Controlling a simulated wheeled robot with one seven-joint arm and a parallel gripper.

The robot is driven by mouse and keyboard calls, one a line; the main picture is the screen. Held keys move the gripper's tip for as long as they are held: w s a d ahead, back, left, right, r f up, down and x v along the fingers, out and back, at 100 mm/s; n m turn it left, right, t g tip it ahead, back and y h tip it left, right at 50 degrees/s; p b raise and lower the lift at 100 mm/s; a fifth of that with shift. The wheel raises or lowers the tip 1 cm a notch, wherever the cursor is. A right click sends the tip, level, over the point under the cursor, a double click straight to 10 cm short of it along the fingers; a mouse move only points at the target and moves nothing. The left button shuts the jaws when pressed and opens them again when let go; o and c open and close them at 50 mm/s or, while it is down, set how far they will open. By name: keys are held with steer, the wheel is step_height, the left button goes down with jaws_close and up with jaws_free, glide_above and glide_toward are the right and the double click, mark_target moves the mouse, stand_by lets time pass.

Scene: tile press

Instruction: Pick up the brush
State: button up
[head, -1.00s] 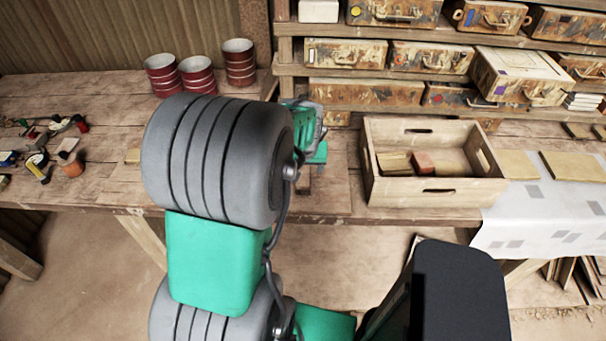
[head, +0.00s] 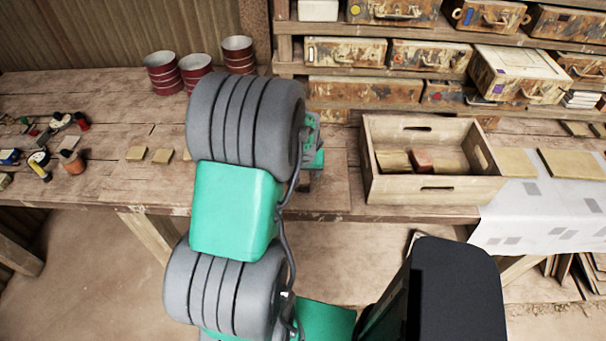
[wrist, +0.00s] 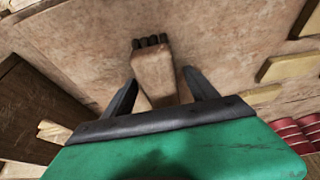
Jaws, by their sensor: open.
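The brush (wrist: 153,72) shows in the wrist view as a pale wooden block with a row of dark tufts at its far end. It lies on the worn wooden table top. My gripper (wrist: 160,80) is open, with one dark finger on each side of the brush and gaps between. Its near end is hidden behind the gripper body. In the head view my arm covers the brush, and only a bit of green gripper housing (head: 313,140) shows past it.
A wooden crate (head: 436,189) with small blocks inside stands right of my gripper. Small tan tiles (head: 136,153) lie to the left. Red cans (head: 162,73) stand behind. Paints and tools (head: 40,160) clutter the far left. Shelves of cases (head: 390,91) rise at the back.

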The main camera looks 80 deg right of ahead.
steer(key=shift+c, duration=0.5)
jaws_close()
stand_by(0.4)
